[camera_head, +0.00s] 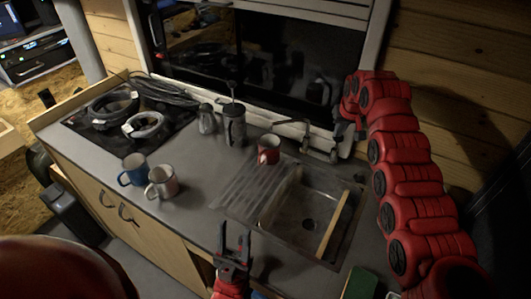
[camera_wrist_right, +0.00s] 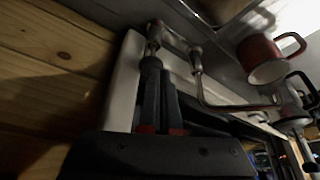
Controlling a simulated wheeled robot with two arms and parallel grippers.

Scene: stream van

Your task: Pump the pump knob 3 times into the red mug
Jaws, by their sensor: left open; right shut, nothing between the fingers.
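The red mug (camera_head: 268,150) stands upright on the ridged drainboard (camera_head: 250,190) beside the sink; it also shows in the right wrist view (camera_wrist_right: 264,60). A metal tap and pump fixture (camera_head: 315,148) stands behind the sink, right of the mug. In the right wrist view a metal part of it (camera_wrist_right: 197,62) lies just beyond my fingertips. I cannot tell for sure which part is the pump knob. My right gripper (camera_head: 341,128) is shut and empty, close to the fixture; whether it touches is unclear. My left gripper (camera_head: 234,243) is open and empty in front of the drainboard.
A blue mug (camera_head: 134,170) and a pale mug (camera_head: 161,183) stand on the left counter. A French press (camera_head: 233,125) and a grey pot (camera_head: 207,119) are at the back near the window. A stick (camera_head: 333,224) lies across the sink's right side.

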